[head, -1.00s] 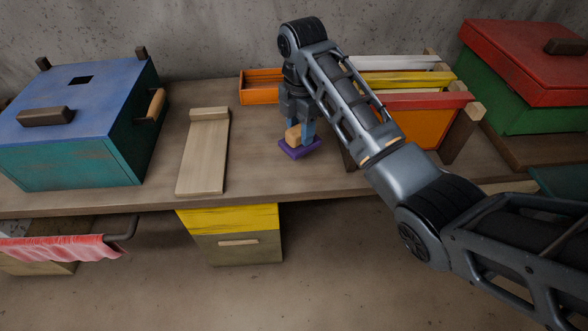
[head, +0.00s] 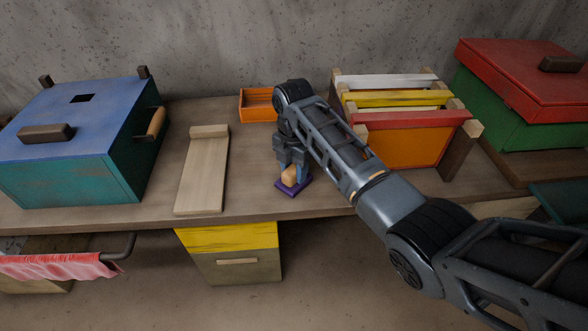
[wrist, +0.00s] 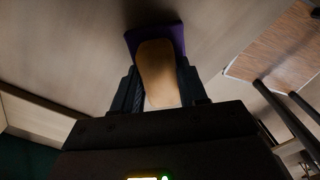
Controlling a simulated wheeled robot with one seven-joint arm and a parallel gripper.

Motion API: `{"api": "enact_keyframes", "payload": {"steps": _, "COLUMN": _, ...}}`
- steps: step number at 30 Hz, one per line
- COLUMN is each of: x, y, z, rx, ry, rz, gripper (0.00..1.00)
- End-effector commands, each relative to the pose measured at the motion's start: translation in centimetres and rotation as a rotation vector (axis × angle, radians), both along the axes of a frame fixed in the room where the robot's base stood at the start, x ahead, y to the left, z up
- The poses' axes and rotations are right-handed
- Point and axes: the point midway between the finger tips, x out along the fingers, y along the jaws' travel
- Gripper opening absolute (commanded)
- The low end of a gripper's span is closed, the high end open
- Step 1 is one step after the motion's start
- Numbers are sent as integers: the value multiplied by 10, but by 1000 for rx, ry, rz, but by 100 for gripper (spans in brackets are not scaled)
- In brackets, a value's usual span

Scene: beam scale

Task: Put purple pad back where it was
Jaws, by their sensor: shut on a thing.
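The purple pad (head: 293,188) is a flat purple piece with a rounded tan wooden knob (head: 289,175) on top. It is at the front middle of the bench in the head view, and I cannot tell whether it touches the bench top. My gripper (head: 292,170) points down over it and is shut on the tan knob. In the wrist view the knob (wrist: 157,72) sits between the two fingers, and the purple pad (wrist: 180,38) shows behind it, partly hidden by the knob.
A pale wooden board (head: 203,175) lies left of the pad, beyond it a teal box with a blue lid (head: 75,120). An orange tray (head: 257,106) is behind. A rack of coloured frames (head: 405,140) stands right, with a green box with red lid (head: 525,90). Bench around the pad is clear.

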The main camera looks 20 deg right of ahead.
Motion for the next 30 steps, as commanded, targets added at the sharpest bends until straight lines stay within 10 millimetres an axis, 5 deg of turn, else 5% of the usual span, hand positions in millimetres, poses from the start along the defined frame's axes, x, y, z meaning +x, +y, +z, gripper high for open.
{"api": "enact_keyframes", "payload": {"steps": 11, "x": 0, "y": 0, "z": -6, "rx": 0, "ry": -1, "rz": 0, "gripper": 9}}
{"api": "enact_keyframes", "payload": {"steps": 12, "x": 0, "y": 0, "z": -5, "rx": 0, "ry": -1, "rz": 0, "gripper": 45}}
{"api": "enact_keyframes", "payload": {"steps": 18, "x": 0, "y": 0, "z": -5, "rx": 0, "ry": -1, "rz": 0, "gripper": 64}}
{"api": "enact_keyframes", "payload": {"steps": 30, "x": 1, "y": 0, "z": 3, "rx": 0, "ry": -3, "rz": 0, "gripper": 68}}
